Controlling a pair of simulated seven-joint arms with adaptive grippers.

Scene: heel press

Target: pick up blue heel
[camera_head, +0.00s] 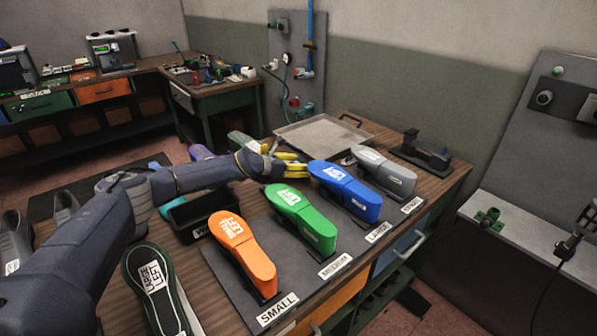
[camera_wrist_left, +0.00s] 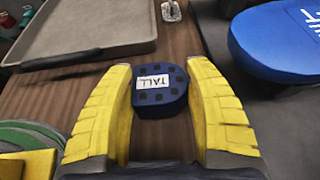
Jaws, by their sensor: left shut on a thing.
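The blue heel (camera_wrist_left: 160,88) is a small dark blue block with a white TALL label and dark square spots. In the left wrist view it sits between the yellow fingers of my left gripper (camera_wrist_left: 160,115), which is shut on it. In the head view my left gripper (camera_head: 288,163) is over the wooden bench, left of the blue shoe last (camera_head: 345,190) and in front of the grey tray. I cannot make out the heel in the head view. My right gripper is not in view.
A dark board holds orange (camera_head: 243,250), green (camera_head: 300,215), blue and grey (camera_head: 383,170) lasts. The metal tray (camera_head: 322,133) lies behind my left gripper. A black bin (camera_head: 196,221) and a shoe sole marked LARGE LEFT (camera_head: 157,288) are near my left arm.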

